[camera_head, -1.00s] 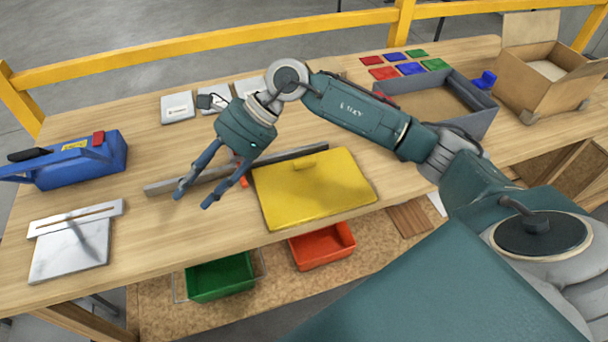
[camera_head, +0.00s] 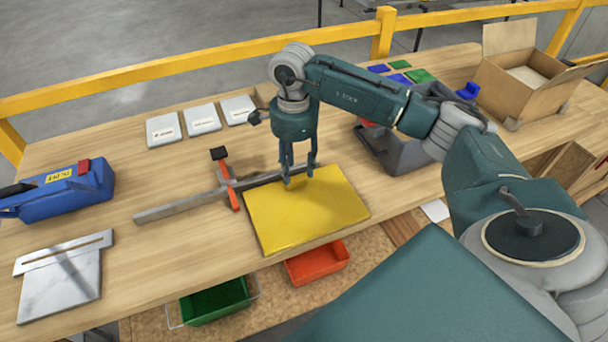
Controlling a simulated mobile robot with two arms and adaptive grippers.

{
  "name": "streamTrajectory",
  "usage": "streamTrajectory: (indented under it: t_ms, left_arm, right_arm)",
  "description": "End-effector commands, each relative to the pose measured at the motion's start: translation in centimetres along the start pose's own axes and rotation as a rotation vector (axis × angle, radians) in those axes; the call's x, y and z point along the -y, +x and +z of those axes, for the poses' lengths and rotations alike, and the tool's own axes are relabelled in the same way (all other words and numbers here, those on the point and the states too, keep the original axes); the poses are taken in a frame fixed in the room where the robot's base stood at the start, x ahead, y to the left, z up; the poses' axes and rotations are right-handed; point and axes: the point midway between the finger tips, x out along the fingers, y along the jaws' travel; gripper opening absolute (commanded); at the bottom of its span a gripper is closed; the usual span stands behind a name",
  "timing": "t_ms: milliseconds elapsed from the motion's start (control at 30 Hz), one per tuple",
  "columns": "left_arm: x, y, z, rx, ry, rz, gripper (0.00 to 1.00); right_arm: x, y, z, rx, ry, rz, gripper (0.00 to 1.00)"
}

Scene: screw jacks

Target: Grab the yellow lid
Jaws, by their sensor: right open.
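The yellow lid (camera_head: 308,220) lies flat on the wooden workbench, near its front edge. It is a rectangular yellow plate. My right gripper (camera_head: 299,182) points straight down at the lid's back edge, with its fingers apart and nothing held between them. The fingers cover part of that back edge, where a small handle sits (camera_head: 297,183). I cannot tell whether the fingertips touch the lid. My left gripper is not in view.
A metal bar clamp (camera_head: 185,207) with an orange part lies left of the lid. A grey bin (camera_head: 385,155) and cardboard box (camera_head: 510,82) stand to the right. A blue tool (camera_head: 65,190) is at left. Green (camera_head: 215,300) and red (camera_head: 318,262) bins sit below.

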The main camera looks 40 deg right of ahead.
Motion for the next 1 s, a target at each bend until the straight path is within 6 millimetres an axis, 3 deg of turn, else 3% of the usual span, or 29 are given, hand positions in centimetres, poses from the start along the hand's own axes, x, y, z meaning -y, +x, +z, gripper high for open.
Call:
streamTrajectory:
  t_ms: [100, 233, 533, 767, 1000]
  left_arm:
    - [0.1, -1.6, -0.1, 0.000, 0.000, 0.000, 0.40]
    - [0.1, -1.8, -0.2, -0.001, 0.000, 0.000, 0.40]
    - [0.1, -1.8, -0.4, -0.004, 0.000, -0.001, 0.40]
    - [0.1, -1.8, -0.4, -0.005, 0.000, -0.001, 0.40]
    - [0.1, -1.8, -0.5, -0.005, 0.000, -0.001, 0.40]
  right_arm:
    - [-0.6, 1.6, 0.1, -0.001, -0.001, 0.007, 0.43]
    - [-0.5, 3.4, 0.1, 0.001, 0.000, 0.003, 0.43]
    - [-0.4, 4.1, 0.1, 0.001, -0.001, 0.001, 0.43]
    - [-0.4, 4.1, 0.1, 0.002, -0.001, 0.001, 0.00]
    - [-0.3, 4.0, 0.1, 0.002, -0.001, 0.000, 0.00]
